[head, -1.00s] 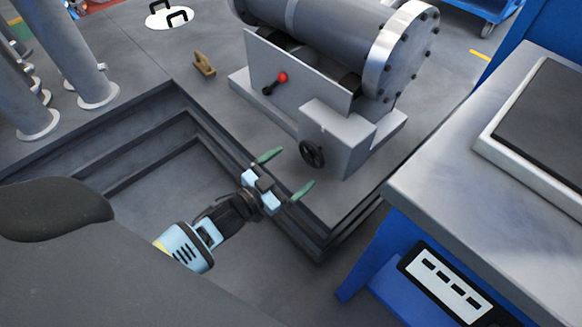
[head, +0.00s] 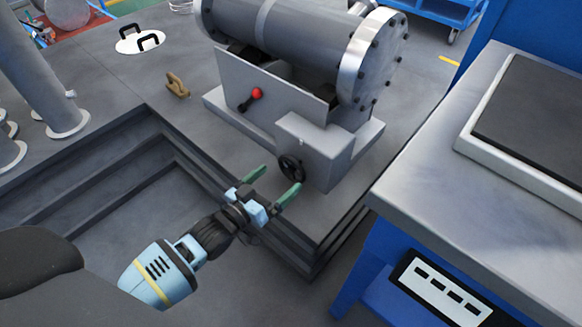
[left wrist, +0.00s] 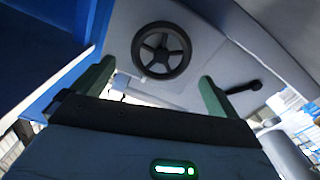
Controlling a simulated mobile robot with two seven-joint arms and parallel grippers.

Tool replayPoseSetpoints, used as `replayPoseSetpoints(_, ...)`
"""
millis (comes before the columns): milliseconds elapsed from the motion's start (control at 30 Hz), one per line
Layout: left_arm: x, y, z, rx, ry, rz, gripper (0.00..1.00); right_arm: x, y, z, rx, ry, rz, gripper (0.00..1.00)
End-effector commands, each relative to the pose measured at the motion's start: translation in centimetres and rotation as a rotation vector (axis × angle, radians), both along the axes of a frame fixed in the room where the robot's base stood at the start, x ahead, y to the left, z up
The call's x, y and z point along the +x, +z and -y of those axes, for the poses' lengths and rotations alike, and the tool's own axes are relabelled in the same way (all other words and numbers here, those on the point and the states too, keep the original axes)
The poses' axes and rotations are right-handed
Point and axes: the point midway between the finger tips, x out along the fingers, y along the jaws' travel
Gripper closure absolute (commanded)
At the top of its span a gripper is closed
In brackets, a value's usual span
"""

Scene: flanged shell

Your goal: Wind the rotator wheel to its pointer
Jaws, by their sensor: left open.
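The rotator wheel (head: 291,168) is a small black spoked handwheel on the front of a grey box (head: 315,145) under the flanged shell (head: 290,35). In the left wrist view the wheel (left wrist: 161,50) faces the camera, ahead of and between the two green fingers. My left gripper (head: 273,184) is open and empty, just short of the wheel and apart from it; it also shows in the left wrist view (left wrist: 152,88). A small light mark (head: 302,143) sits on the box above the wheel; I cannot tell if it is the pointer. My right gripper is not in view.
A lever with a red knob (head: 256,94) is on the cradle, left of the wheel. A stepped pit (head: 130,190) lies below my left arm. A metal-topped blue bench (head: 440,200) stands close on the right.

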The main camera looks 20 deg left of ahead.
Motion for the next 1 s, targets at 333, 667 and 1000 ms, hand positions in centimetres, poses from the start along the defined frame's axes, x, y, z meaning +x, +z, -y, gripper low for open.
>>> replayPoseSetpoints(333,4.6,-0.2,1.7,0.0,0.0,0.0,0.01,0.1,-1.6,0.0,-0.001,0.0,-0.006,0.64)
replayPoseSetpoints(667,5.8,0.0,2.1,0.001,0.0,0.0,0.01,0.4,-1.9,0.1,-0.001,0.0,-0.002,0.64)
replayPoseSetpoints(1000,5.7,0.0,2.1,0.001,0.0,0.0,0.29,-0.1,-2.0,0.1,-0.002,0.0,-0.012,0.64)
